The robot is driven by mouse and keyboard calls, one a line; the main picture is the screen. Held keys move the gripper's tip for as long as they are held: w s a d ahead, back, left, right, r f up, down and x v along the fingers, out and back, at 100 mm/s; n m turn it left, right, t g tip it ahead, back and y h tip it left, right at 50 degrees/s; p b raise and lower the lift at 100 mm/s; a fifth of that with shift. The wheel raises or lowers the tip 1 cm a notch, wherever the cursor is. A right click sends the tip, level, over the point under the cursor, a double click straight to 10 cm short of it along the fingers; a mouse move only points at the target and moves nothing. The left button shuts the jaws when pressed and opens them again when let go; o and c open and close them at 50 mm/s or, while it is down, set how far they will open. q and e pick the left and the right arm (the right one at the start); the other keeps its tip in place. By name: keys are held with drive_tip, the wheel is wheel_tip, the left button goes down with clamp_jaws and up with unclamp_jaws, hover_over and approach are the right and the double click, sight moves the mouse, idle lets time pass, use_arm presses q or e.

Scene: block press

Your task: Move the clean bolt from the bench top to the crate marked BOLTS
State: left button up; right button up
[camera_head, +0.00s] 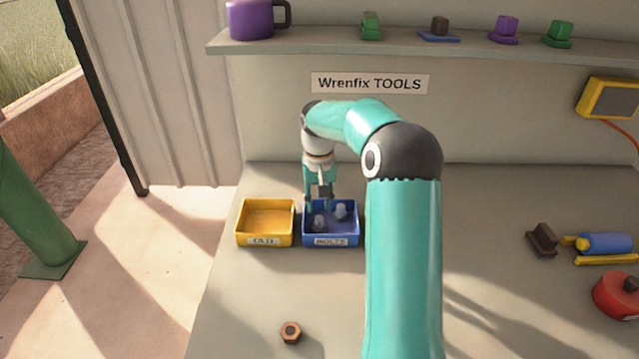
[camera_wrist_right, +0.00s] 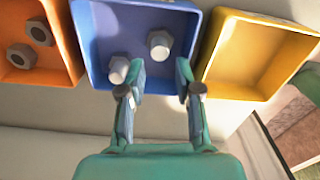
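The blue crate marked BOLTS (camera_head: 331,241) stands on the bench and also shows in the wrist view (camera_wrist_right: 97,45). Two clean grey bolts lie in it, one nearer the front (camera_head: 319,223) and one further back to the right (camera_head: 341,210). They also show in the wrist view, one beside a fingertip (camera_wrist_right: 118,69) and one further off (camera_wrist_right: 159,44). I cannot tell whether that fingertip touches its bolt. My right gripper (camera_wrist_right: 159,80) is open, fingers wide apart with nothing between them, pointing down over this crate (camera_head: 320,204). My left gripper is out of view.
A yellow crate (camera_head: 241,236) stands empty beside the blue one. An orange crate (camera_wrist_right: 69,37) with two nuts is on the other side, hidden by my arm in the head view. A brown nut (camera_head: 291,332) lies in front. Tools (camera_head: 605,243) lie at right.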

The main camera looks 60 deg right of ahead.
sight(319, 218)
wheel_tip(319, 218, up, 6)
drive_tip(key=shift+r, duration=0.25)
idle(0.5)
